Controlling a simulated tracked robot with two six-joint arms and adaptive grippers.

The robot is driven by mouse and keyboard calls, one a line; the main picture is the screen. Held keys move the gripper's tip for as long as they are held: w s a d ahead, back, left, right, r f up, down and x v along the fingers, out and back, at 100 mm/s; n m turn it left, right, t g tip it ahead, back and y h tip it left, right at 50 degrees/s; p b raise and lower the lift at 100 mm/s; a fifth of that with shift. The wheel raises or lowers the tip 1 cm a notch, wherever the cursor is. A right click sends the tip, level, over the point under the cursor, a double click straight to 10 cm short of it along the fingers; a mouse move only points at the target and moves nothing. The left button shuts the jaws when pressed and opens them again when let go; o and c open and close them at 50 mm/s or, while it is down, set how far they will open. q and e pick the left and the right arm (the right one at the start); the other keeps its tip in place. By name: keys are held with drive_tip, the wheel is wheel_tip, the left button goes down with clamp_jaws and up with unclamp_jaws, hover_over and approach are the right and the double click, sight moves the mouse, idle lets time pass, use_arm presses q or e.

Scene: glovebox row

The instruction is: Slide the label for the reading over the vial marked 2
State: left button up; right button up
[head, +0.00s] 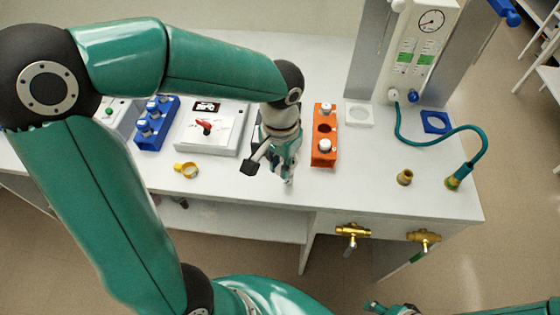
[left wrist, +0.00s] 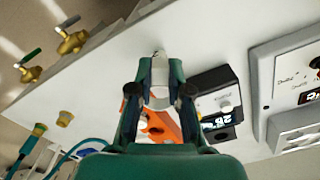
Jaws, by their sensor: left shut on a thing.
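My left gripper (head: 288,176) is over the front of the bench, left of the orange rack. It is shut on a small pale, clear-looking piece (left wrist: 160,62), perhaps a vial; its mark is not legible. The orange rack (head: 316,156) holds two white-capped vials, one at the back (head: 327,108) and one at the front (head: 324,146), with an empty hole between. A yellow ring (head: 186,169) with a small tab lies on the bench, possibly a label. My right gripper (head: 388,307) barely shows at the bottom edge; its jaws are unclear.
A black device (left wrist: 212,88) with a display is behind the left gripper. Brass taps (head: 352,232) line the front edge; a hose (head: 470,128) arches at right. The bench's front left is mostly clear.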

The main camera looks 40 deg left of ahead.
use_arm(q)
drive_tip(key=shift+s+f+b, duration=0.1)
drive_tip(key=shift+f+b, duration=2.7)
drive_tip(key=shift+f, duration=0.5)
drive_tip(key=o, duration=0.8)
drive_tip(key=shift+r, duration=0.6)
wheel_tip(320, 180, up, 11)
drive_tip(key=shift+f, duration=0.15)
